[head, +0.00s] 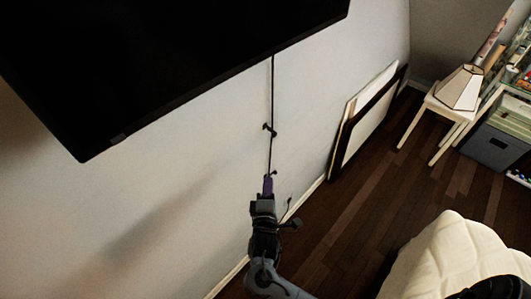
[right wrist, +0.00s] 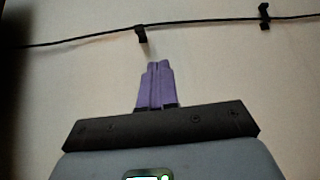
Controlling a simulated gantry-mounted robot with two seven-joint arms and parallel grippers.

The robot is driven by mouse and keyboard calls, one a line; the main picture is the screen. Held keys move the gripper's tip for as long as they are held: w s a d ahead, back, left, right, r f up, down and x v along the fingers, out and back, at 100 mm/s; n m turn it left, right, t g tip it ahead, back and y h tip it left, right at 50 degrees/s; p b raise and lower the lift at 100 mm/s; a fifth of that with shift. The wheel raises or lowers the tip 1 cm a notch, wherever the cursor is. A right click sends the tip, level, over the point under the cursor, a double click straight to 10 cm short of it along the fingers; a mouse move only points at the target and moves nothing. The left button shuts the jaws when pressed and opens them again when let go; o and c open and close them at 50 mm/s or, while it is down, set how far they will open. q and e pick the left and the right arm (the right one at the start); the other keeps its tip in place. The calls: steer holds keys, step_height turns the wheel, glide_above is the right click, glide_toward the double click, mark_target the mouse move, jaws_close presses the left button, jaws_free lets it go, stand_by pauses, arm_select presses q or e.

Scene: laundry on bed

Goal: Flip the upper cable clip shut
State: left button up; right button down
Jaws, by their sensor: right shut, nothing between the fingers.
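A thin black cable (head: 272,90) runs down the pale wall from under the black screen. The upper clip (head: 269,129) is a small dark piece on it with parts sticking out to both sides; whether its flap is open is too small to tell. A lower clip (head: 274,172) sits on the cable just by my right gripper (head: 268,178). The right wrist view shows the near clip (right wrist: 141,34) just beyond the purple fingertips (right wrist: 158,65), apart from them, and another clip (right wrist: 264,15) farther right. My right gripper is shut and empty. My left gripper is not in view.
The large black screen (head: 150,60) overhangs the wall at upper left. Framed panels (head: 365,122) lean on the wall to the right. A lamp (head: 461,88) stands on a white stool, and cream bedding (head: 450,260) lies at lower right. The wall around the cable is clear.

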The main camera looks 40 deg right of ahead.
steer(key=shift+m+t, duration=0.3)
steer(key=shift+t, duration=0.1)
steer(key=w+r, duration=0.1)
steer(key=w+a+r, duration=0.1)
steer(key=w+r, duration=0.1)
steer(key=shift+w+r+b, duration=0.15)
steer(key=shift+r+b, duration=0.1)
steer(key=shift+b, duration=0.15)
steer(key=shift+d, duration=0.1)
steer(key=s+d+p+x, duration=0.2)
steer(key=x, duration=1)
steer(key=shift+w+d+p, duration=0.3)
steer(key=shift+w+d, duration=0.05)
